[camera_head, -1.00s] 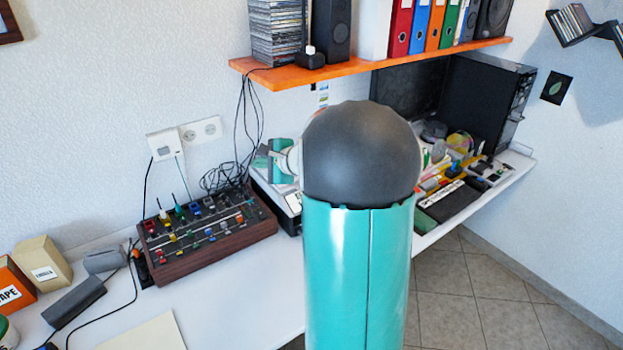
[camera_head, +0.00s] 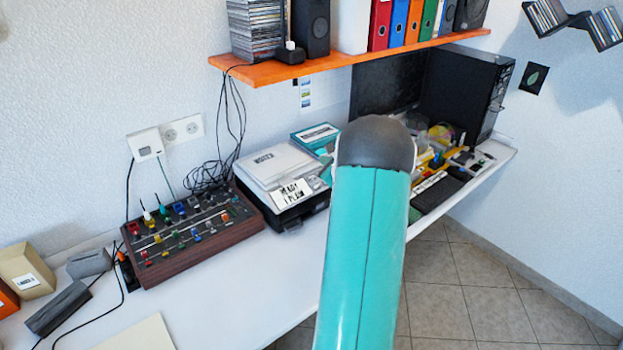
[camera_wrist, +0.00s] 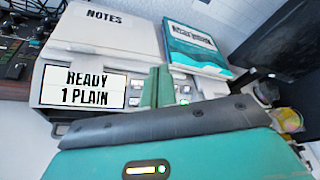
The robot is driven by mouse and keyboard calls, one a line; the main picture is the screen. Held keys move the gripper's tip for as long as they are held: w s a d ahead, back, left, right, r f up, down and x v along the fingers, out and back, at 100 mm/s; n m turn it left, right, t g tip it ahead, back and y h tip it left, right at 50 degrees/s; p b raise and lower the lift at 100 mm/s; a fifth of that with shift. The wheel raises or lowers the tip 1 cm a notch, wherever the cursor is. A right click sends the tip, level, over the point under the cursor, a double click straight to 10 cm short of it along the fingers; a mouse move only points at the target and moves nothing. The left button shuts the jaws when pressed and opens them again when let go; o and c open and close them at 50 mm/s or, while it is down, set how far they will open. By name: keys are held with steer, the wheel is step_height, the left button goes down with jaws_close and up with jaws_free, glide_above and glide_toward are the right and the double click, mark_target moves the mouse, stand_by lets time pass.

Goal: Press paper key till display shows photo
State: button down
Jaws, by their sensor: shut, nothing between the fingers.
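The printer (camera_head: 270,165) stands on the white desk, with a sheet marked NOTES on its lid. Its white display (camera_wrist: 84,87) reads "READY 1 PLAIN" in the wrist view; it also shows in the head view (camera_head: 291,192). A panel with small pale keys (camera_wrist: 180,86) lies right of the display, with a green light lit beside it. I cannot read which key is the paper key. My gripper (camera_wrist: 157,84) is shut and empty, its green fingertips in front of the key panel and hiding part of it. I cannot tell whether they touch. My arm hides the gripper in the head view.
A mixer with coloured knobs (camera_head: 190,232) sits left of the printer. A teal book (camera_wrist: 197,48) lies beside the printer at the back. An orange shelf (camera_head: 270,73) hangs above. A monitor and dark computer (camera_head: 470,95) stand at the right.

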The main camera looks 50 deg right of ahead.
steer(key=shift+w+d+f, duration=0.15)
steer(key=shift+w+f, duration=0.55)
steer(key=shift+f, duration=0.55)
steer(key=shift+w+d+f, duration=0.15)
steer(key=shift+w+f, duration=0.55)
steer(key=shift+f, duration=0.6)
steer(key=shift+w+d+f, duration=0.15)
steer(key=shift+w+f, duration=0.55)
steer(key=shift+f, duration=0.55)
steer(key=shift+f, duration=0.1)
steer(key=shift+w+f, duration=0.2)
steer(key=shift+f, duration=0.05)
steer(key=shift+w+f, duration=0.2)
steer(key=shift+f, duration=0.2)
steer(key=shift+r, duration=0.1)
steer(key=shift+s+r, duration=0.45)
steer(key=shift+r, duration=0.2)
steer(key=shift+r, duration=0.1)
steer(key=r, duration=0.1)
steer(key=s+r, duration=0.2)
steer(key=r, duration=0.1)
steer(key=shift+s+a+r, duration=0.1)
steer(key=shift+s+a, duration=0.05)
steer(key=shift+a, duration=0.1)
